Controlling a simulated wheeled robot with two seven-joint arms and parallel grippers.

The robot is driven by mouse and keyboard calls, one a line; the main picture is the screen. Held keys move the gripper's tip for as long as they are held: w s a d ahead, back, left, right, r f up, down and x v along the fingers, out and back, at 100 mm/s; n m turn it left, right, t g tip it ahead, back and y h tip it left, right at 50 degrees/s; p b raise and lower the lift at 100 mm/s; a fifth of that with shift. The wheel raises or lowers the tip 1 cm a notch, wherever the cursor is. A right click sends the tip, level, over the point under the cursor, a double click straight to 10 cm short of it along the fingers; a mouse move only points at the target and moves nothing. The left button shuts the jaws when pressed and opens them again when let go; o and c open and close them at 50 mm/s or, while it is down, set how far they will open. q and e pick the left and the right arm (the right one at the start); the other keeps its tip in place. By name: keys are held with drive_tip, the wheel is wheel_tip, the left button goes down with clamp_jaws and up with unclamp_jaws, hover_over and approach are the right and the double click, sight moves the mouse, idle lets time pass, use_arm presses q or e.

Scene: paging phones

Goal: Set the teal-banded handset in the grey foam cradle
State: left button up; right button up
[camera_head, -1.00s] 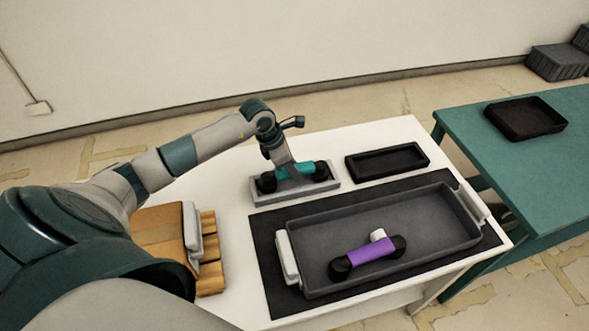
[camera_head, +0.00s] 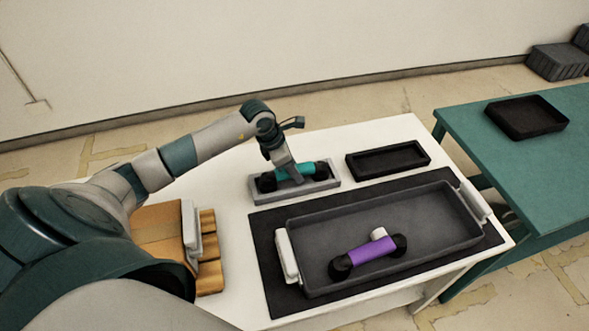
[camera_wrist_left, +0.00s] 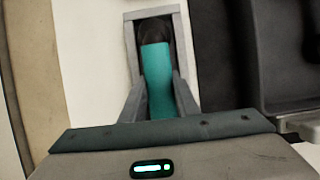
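The teal-banded handset (camera_head: 311,168) has dark round ends and lies along the grey foam cradle (camera_head: 300,194), down between its rims. In the left wrist view the teal band (camera_wrist_left: 157,75) runs down the middle of the cradle (camera_wrist_left: 131,60), with one dark end at the top; the near end is hidden by the gripper body. My left gripper (camera_head: 292,176) is directly above the cradle, with its fingers on either side of the teal band and seemingly touching it. My right gripper is out of view.
A purple-banded handset (camera_head: 370,251) lies in a large dark grey tray (camera_head: 440,262) on a black mat (camera_head: 266,245). An empty black tray (camera_head: 388,174) is right of the cradle. Another black tray (camera_head: 526,130) is on the teal table. A wooden item (camera_head: 209,250) stands at left.

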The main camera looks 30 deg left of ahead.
use_arm(q)
drive_tip(key=shift+o, duration=0.8)
drive_tip(key=shift+r, duration=0.1)
drive_tip(key=shift+p+v, duration=1.1)
drive_tip(key=shift+v, duration=0.75)
drive_tip(key=shift+p+v, duration=1.55)
drive_tip(key=shift+v, duration=2)
drive_tip(key=shift+s+d, duration=0.1)
